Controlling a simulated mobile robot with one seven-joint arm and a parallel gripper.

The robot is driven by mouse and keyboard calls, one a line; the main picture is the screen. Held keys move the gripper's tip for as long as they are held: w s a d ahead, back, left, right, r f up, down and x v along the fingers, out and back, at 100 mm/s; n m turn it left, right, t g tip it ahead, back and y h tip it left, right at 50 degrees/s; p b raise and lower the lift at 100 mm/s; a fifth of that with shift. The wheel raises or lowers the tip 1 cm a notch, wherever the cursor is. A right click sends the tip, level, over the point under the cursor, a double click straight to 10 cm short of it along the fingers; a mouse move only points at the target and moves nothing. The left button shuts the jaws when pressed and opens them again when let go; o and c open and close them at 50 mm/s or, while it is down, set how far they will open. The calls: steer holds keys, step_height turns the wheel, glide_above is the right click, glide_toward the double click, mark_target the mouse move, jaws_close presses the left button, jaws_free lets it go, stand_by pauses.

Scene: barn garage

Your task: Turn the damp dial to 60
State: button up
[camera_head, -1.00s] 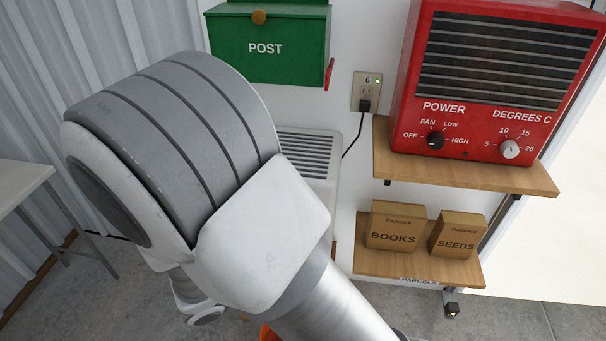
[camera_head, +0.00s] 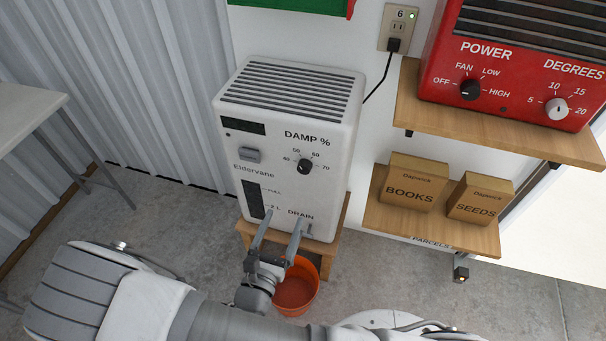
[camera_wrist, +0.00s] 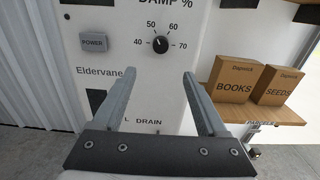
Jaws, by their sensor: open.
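The damp dial (camera_head: 305,167) is a small black round knob on the front of a white dehumidifier (camera_head: 350,120), under the words DAMP %. Its scale reads 40, 50, 60, 70. In the wrist view the dial (camera_wrist: 160,44) shows fully; its pale mark seems to point up and slightly left, but is too small to read surely. My gripper (camera_head: 284,220) is open and empty, in front of the lower part of the dehumidifier near DRAIN. In the wrist view its fingers (camera_wrist: 159,75) stand below the dial, apart from it.
A power button (camera_wrist: 93,42) sits left of the dial. An orange bucket (camera_head: 296,290) stands on the floor below my gripper. Wooden shelves at the right hold a red heater (camera_head: 525,85) and two boxes (camera_head: 410,185). A table (camera_head: 30,115) stands at the left.

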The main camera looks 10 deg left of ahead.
mark_target(303, 171)
steer(key=w, duration=0.5)
steer(key=w+d+b, duration=0.1)
steer(key=w, duration=0.4)
steer(key=w+d, duration=0.1)
steer(key=w, duration=0.3)
steer(key=shift+w+d+b, duration=0.1)
steer(key=shift+w+b, duration=0.2)
steer(key=shift+w, duration=0.1)
jaws_close()
